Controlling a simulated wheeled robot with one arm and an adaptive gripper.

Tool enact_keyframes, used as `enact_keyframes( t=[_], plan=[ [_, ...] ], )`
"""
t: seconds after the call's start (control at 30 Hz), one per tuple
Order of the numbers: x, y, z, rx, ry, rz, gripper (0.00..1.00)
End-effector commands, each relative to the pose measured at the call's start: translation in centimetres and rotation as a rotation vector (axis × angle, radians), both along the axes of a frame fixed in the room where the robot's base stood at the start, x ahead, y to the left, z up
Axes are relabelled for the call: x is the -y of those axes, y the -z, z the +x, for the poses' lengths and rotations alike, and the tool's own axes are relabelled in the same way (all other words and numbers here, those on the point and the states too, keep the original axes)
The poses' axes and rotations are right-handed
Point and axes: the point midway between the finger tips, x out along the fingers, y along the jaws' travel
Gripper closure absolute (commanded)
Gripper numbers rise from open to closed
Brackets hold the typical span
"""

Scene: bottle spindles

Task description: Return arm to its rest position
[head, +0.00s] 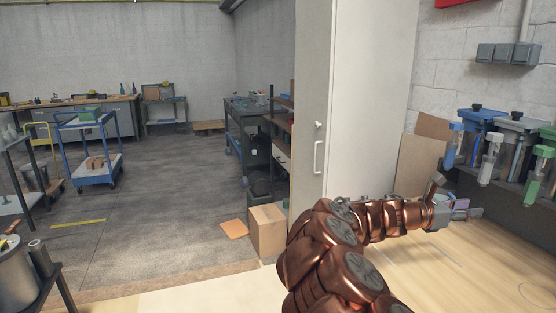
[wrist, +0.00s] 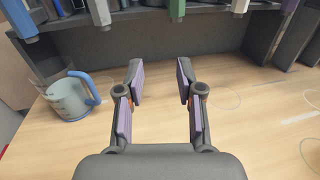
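My arm, copper-coloured, reaches from the bottom of the head view to the right over the wooden table (head: 420,275). My gripper (wrist: 158,85) is open in the wrist view, its two purple-padded fingers apart with nothing between them. In the head view my gripper (head: 462,212) is small and partly hidden by the wrist. It is above the table, in front of the rack with hanging bottles.
Blue (head: 453,144), white (head: 489,160) and green (head: 538,174) bottles hang at the right. A blue-handled mug (wrist: 70,99) stands on the table left of my gripper. A white cabinet (head: 366,95) rises beyond my arm. A cardboard box (head: 268,231) is on the floor.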

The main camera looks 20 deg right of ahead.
Motion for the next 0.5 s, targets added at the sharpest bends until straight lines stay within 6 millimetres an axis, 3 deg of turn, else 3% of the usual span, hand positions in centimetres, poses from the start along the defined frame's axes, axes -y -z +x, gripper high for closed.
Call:
enact_keyframes(
  t=[0.27,0.5],
  plan=[
    [-1.1,-0.8,-2.0,0.128,0.043,0.022,0.63],
    [-3.1,-1.3,-5.2,0.319,0.113,0.063,0.63]
  ],
)
